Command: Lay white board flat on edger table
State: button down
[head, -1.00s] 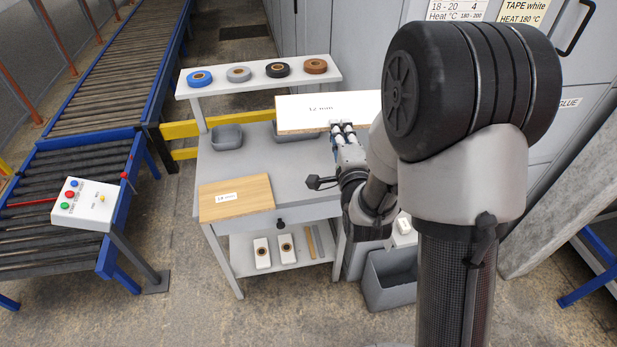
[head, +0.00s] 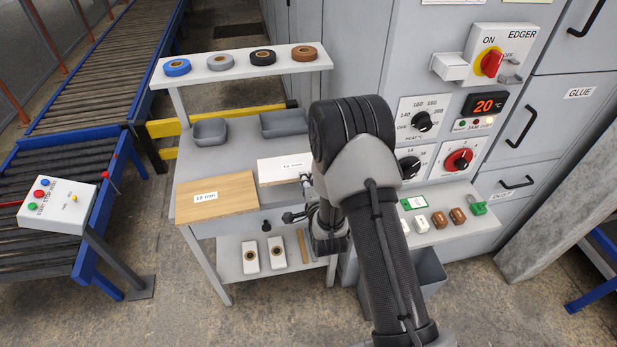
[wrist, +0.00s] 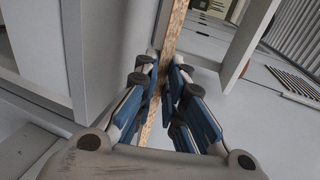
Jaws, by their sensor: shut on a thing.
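The white board (head: 275,172), with a small label and a brown edge, is over the right part of the grey table (head: 240,150) in the head view. It looks about level, but I cannot tell whether it touches the tabletop. My gripper (head: 306,181) is shut on its right end. In the wrist view, my gripper (wrist: 164,88) has its fingers on both sides of the board's speckled chipboard edge (wrist: 174,32). My arm hides the right corner of the table.
A wood-coloured board (head: 225,194) lies immediately left of the white board. Two grey trays (head: 210,132) sit behind. A raised shelf (head: 225,70) holds tape rolls. The edger panel (head: 500,90) stands right, above a ledge with small items (head: 437,222). A roller conveyor (head: 95,70) is left.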

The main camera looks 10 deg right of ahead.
jog(key=shift+w+f+b, duration=0.1)
jog(key=shift+f+b, duration=1)
jog(key=shift+f, duration=1.35)
jog(key=shift+f+b, duration=0.3)
jog(key=shift+b, duration=0.1)
jog(key=c, duration=1.6)
grip_release()
jog(key=shift+o, duration=0.2)
jog(key=g+p, duration=0.3)
jog(key=p, duration=0.1)
jog(key=g+p, duration=0.3)
jog(key=p, duration=0.1)
jog(key=s+r+g+p, duration=0.1)
jog(key=g+p, duration=0.2)
jog(key=p, duration=0.1)
jog(key=shift+s, duration=0.15)
